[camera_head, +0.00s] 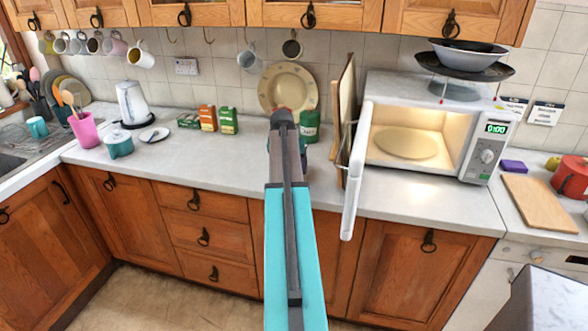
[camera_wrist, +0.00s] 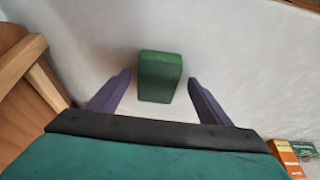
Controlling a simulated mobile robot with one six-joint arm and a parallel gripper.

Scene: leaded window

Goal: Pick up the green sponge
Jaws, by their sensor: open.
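The green sponge (camera_wrist: 160,76) is a dark green block on the pale counter in the wrist view. It lies ahead of my gripper (camera_wrist: 159,79), in line with the gap between the two purple-grey fingers. The fingers are apart, with a clear gap on each side of the sponge, and I see no contact. In the head view my arm reaches over the counter to near the back wall and covers part of that area. I cannot clearly make out the sponge there.
Wooden boards (camera_head: 346,110) stand upright just right of my arm, beside the open microwave (camera_head: 385,84). Its door (camera_head: 354,185) sticks out over the counter's front. A plate (camera_head: 287,88) leans on the wall behind.

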